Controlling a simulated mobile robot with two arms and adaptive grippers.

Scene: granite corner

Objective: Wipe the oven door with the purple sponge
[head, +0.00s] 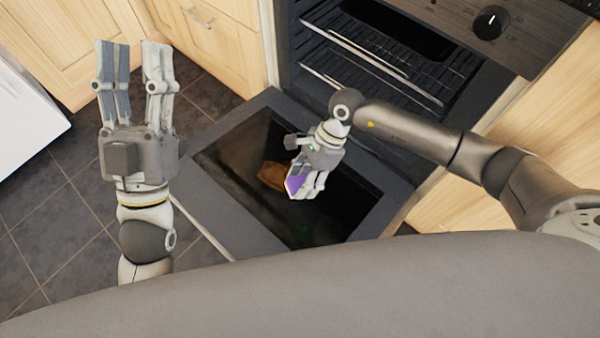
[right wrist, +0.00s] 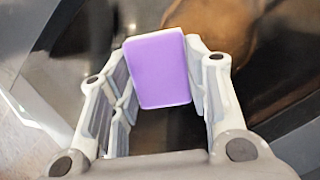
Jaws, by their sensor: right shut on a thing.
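The oven door (head: 225,205) is folded down open, with a dark glass panel on its inner face. A brown stain (head: 271,175) shows on the glass, and it also shows in the right wrist view (right wrist: 222,28). My right gripper (head: 307,188) is over the glass, just right of the stain. It is shut on the purple sponge (right wrist: 158,70), which has a white edge and shows between the fingers; in the head view only a part of the sponge (head: 295,184) is visible. I cannot tell whether the sponge touches the glass. My left gripper (head: 132,75) is open and empty, left of the door.
The oven cavity with wire racks (head: 375,62) is open behind the door, with a control knob (head: 491,22) above. Wooden cabinets (head: 215,40) stand to the left and right. A white appliance (head: 25,115) is at the far left. Dark floor tiles (head: 55,215) are clear.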

